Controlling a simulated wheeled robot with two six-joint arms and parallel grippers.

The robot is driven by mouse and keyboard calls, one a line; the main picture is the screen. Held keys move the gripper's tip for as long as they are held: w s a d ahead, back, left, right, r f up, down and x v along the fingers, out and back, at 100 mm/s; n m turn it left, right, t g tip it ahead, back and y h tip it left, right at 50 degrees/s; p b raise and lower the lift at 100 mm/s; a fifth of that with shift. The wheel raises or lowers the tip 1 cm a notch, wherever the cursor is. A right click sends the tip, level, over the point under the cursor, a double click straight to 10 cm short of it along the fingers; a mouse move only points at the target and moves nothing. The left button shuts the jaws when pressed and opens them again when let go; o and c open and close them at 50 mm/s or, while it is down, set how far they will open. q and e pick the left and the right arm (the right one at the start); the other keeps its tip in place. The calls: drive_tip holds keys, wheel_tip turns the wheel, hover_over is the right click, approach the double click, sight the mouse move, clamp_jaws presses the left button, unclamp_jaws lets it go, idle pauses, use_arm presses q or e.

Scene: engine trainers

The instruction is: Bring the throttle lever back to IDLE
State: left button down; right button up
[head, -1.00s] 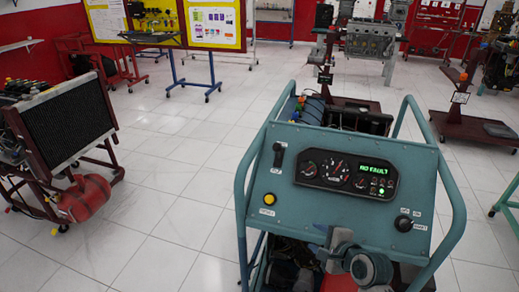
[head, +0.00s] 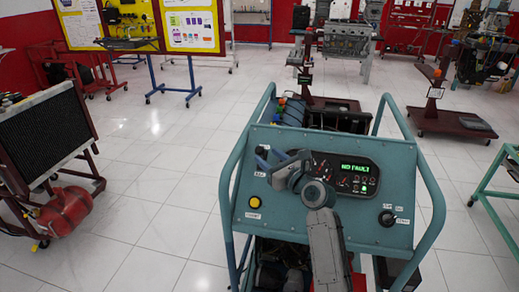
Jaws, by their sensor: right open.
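The teal engine trainer's sloped panel (head: 300,215) faces me. My right arm reaches up over it from below. My right gripper (head: 264,158) is open at the panel's upper left, at the place of the throttle lever. The gripper covers the black lever almost wholly, so I cannot tell its position or whether the fingers touch it. A small white label (head: 259,173) shows just below the fingers. My left gripper is not in view.
The panel carries a yellow button (head: 255,201), a gauge cluster with a green "NO FAULT" display (head: 355,168), partly covered by my arm, and a black rotary switch (head: 387,218). Teal tube rails (head: 432,205) flank the panel. A radiator stand (head: 45,140) is at left.

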sight(262, 152)
drive_tip(key=shift+x, duration=2.65)
clamp_jaws()
